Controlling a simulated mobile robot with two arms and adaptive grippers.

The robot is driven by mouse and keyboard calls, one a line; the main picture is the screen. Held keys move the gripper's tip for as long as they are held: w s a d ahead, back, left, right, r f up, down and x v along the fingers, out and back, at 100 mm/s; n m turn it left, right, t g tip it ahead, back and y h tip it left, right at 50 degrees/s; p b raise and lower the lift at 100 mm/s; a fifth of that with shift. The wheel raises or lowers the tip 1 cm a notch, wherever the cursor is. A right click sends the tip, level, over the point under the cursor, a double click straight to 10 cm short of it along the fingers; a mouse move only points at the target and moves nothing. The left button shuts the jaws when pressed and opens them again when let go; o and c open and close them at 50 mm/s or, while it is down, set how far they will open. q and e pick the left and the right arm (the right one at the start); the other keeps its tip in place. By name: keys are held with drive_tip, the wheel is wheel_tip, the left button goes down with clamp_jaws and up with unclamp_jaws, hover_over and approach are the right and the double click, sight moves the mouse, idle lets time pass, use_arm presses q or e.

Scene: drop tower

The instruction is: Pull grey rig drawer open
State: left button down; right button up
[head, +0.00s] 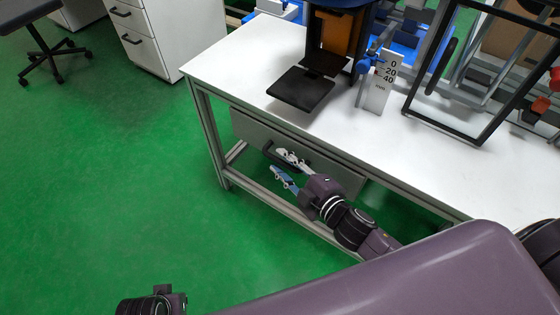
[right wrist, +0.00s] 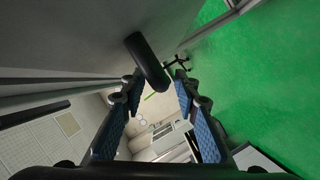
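The grey rig drawer (head: 246,128) sits under the white table top and looks shut. Its black handle (head: 268,151) runs along the drawer front, partly hidden by my right gripper (head: 277,162). That gripper is at the handle with its two fingers apart. In the right wrist view, the handle (right wrist: 146,58) is a dark bar reaching into the gap between the open fingertips (right wrist: 158,77). Neither finger is clearly touching it. The grey drawer front (right wrist: 75,40) fills the upper left there. My left gripper's fingers are not in view.
The white table (head: 235,65) carries a tower with a black plate (head: 301,89), a scale card (head: 379,85) and a black frame (head: 480,140). A lower rail (head: 275,202) runs below the drawer. The green floor in front and left is clear. White cabinets (head: 155,35) stand behind.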

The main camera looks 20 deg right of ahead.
drive_tip(key=shift+w+a+f, duration=0.1)
drive_tip(key=shift+w+a, duration=0.1)
drive_tip(key=shift+w, duration=0.3)
clamp_jaws()
